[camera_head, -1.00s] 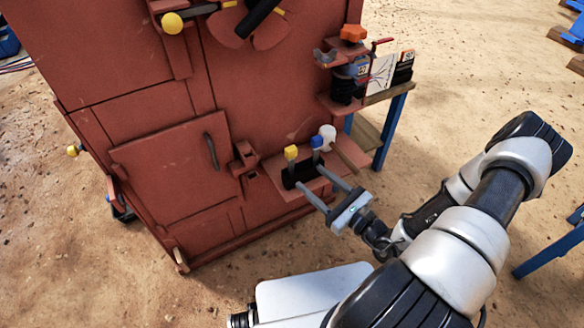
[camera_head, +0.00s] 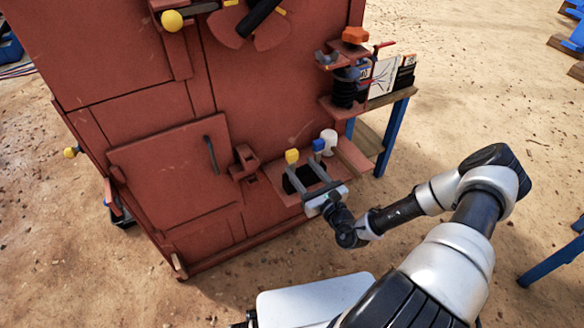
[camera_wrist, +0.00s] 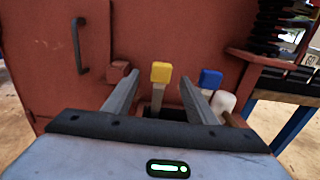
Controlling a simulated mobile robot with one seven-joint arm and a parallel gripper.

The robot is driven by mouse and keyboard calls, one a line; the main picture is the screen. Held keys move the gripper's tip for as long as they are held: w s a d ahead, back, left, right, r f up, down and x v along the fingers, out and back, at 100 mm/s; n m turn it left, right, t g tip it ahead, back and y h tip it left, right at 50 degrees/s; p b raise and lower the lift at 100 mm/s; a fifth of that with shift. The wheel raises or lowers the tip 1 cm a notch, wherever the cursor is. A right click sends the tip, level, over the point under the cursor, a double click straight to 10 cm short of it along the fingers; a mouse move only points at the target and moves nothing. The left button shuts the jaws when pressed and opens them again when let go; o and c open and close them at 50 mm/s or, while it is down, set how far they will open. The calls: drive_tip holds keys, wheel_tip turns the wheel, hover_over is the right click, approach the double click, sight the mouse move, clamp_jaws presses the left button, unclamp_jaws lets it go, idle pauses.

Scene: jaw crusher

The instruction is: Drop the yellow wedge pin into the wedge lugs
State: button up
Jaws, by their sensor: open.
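The yellow wedge pin (camera_head: 292,157) stands upright in a dark holder (camera_head: 300,180) on a small red shelf at the front of the machine. It also shows in the wrist view (camera_wrist: 161,74), between the two fingers, with its pale shank below the yellow head. My gripper (camera_head: 306,170) is open, its fingers reaching toward the pins. The wedge lugs are probably the small red block (camera_head: 244,158) beside the door, but I cannot tell for certain.
A blue-headed pin (camera_head: 318,145) stands right of the yellow one, close to the right finger. The red door has a dark handle (camera_head: 210,154). A blue-legged bench (camera_head: 392,135) stands at the right.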

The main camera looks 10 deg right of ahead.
sight(294, 157)
drive_tip(key=shift+b+x, duration=0.55)
drive_tip(key=shift+x, duration=2.15)
drive_tip(key=shift+d+r, duration=0.15)
drive_tip(key=shift+r, duration=0.05)
clamp_jaws()
